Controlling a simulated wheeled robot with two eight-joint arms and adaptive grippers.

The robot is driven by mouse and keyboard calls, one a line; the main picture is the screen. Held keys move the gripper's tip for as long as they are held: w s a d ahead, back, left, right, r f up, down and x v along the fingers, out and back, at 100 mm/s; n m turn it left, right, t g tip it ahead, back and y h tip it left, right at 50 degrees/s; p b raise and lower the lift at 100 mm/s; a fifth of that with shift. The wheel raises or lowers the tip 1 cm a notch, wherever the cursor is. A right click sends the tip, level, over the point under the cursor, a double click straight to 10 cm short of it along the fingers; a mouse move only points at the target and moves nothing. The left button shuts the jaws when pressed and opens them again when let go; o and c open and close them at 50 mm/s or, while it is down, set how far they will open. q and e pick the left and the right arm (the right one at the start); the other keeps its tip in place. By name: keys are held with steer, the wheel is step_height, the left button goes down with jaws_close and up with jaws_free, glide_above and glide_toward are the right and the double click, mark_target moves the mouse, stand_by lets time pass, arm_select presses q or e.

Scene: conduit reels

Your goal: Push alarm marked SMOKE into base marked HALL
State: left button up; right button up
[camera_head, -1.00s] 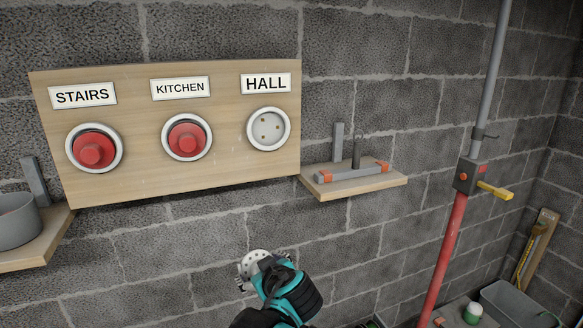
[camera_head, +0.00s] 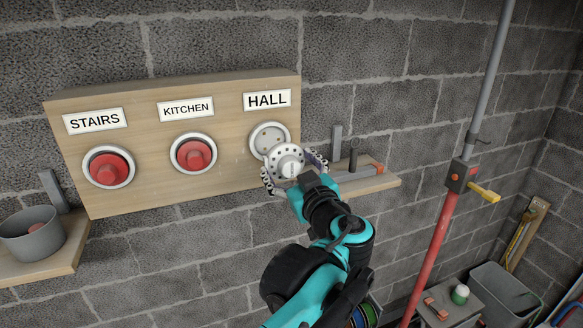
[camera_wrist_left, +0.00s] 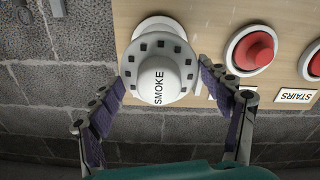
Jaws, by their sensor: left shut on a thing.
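The white alarm marked SMOKE (camera_wrist_left: 158,80) has a ring of dark slots and a raised centre. It also shows in the head view (camera_head: 285,160). My left gripper (camera_head: 293,171) is shut on it, with purple-padded fingers on either side in the left wrist view (camera_wrist_left: 162,78). The HALL base (camera_head: 268,136) is a round white socket on the wooden board under the HALL label (camera_head: 267,99). The alarm overlaps the base's lower right in the head view. Whether they touch is unclear. My right gripper is not in view.
Red alarms fill the STAIRS base (camera_head: 108,166) and KITCHEN base (camera_head: 193,154) on the board (camera_head: 150,190). A shelf (camera_head: 385,183) stands close right of my gripper; another shelf with a grey pot (camera_head: 32,236) is at left. A red pipe (camera_head: 437,240) runs up the wall.

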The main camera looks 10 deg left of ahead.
arm_select(q)
steer(key=shift+b+x, duration=0.3)
steer(key=shift+x, duration=3.85)
steer(key=shift+x, duration=0.95)
steer(key=o, duration=1.2)
steer(key=shift+s, duration=0.1)
steer(key=shift+d, duration=0.1)
steer(key=shift+p+v, duration=0.5)
steer(key=shift+v, duration=3.9)
